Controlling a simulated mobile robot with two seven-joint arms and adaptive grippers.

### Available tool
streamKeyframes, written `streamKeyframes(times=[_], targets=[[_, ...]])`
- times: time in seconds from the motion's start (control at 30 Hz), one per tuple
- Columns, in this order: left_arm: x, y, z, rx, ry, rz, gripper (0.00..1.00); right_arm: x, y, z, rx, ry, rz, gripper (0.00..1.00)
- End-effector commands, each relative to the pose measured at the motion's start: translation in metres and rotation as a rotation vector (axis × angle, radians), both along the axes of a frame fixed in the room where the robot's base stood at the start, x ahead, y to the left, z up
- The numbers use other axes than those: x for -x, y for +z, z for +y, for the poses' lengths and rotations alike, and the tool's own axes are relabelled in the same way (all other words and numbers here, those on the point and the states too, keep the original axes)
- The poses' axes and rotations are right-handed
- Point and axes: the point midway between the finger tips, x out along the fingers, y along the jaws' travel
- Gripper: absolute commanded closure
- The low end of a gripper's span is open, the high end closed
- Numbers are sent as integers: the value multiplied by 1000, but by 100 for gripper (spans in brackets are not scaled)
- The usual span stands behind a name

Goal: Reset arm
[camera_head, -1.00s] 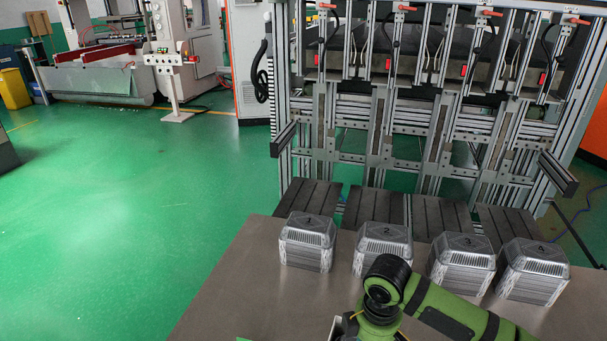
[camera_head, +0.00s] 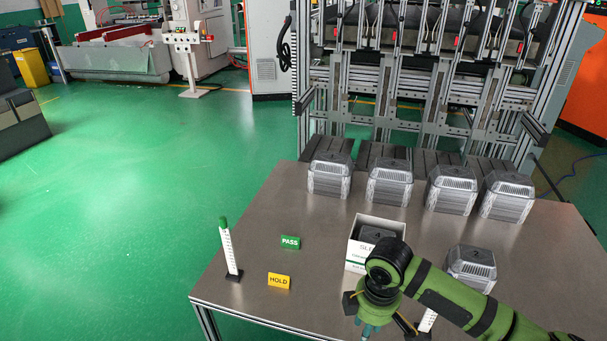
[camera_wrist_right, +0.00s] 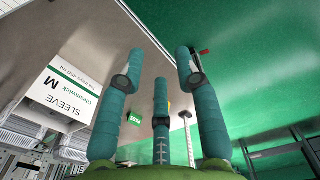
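My right arm comes in from the right in the head view. Its gripper (camera_head: 370,328) is over the table's front part, partly cut off by the picture edge. In the right wrist view its three teal fingers (camera_wrist_right: 160,75) are spread apart with nothing between them. My left gripper is not in view. Several foil tray stacks stand in a row along the table's back edge, among them the leftmost (camera_head: 329,178) and the rightmost (camera_head: 507,199). Another foil stack (camera_head: 472,265) stands nearer, right of a white sleeve box (camera_head: 360,256) that holds something dark.
The grey table (camera_head: 250,225) carries a green PASS sign (camera_head: 290,242), a yellow HOLD sign (camera_head: 279,281) and a green-topped white post (camera_head: 229,250). A white marked piece (camera_head: 428,320) shows beside my gripper. A metal frame machine (camera_head: 430,90) stands behind. The table's left part is mostly clear.

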Motion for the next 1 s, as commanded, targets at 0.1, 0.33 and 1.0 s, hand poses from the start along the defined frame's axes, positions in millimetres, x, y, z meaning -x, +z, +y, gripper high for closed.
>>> streamKeyframes(times=[0.1,0.33,1.0], targets=[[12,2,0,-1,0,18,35,-13,-41,8,-85,-138,-21,66],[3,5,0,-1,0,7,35,-22,-133,-1,-193,-431,-84,66],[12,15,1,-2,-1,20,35,318,-393,-91,-56,-959,-66,66]])
